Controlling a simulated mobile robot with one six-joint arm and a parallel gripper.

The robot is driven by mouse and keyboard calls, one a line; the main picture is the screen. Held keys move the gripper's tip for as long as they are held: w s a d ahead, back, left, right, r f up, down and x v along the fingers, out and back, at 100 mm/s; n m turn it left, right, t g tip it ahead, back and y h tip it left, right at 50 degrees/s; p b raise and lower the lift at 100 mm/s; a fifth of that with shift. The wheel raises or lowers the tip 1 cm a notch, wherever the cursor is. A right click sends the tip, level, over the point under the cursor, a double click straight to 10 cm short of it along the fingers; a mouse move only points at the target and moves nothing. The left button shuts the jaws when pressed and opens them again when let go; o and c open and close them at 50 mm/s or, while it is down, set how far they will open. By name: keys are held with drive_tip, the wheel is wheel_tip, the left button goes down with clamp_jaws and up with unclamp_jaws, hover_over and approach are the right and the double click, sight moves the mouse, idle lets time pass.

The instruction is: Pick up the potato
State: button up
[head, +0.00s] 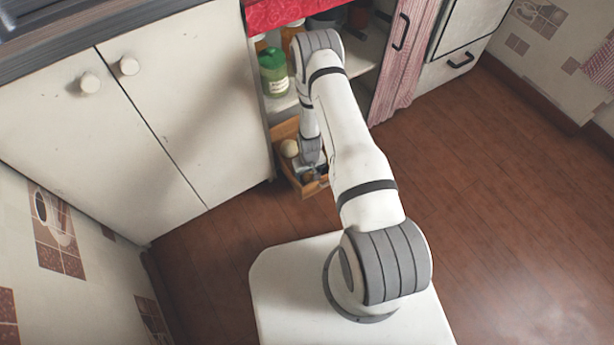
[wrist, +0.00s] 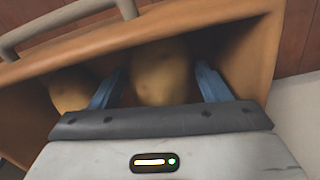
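A brown potato (wrist: 160,75) lies inside a wooden box (wrist: 235,40). My gripper (wrist: 160,88) is open, with one blue finger on each side of this potato. A narrow gap shows on the left side; I cannot tell whether the right finger touches it. A second brown, rounded thing, likely another potato (wrist: 70,92), lies to the left, outside the fingers. In the head view, the wooden box (head: 279,131) sits low at the open cabinet and my gripper (head: 311,177) reaches down into it. A pale round thing (head: 289,148) shows there, left of my gripper.
A green-lidded jar (head: 273,72) stands on the cabinet shelf above the box. White cabinet doors (head: 180,110) are to the left and a red checked curtain (head: 408,60) to the right. The box walls are close around my gripper. The wooden floor (head: 500,200) is clear on the right.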

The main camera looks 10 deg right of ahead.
drive_tip(key=c, duration=0.8)
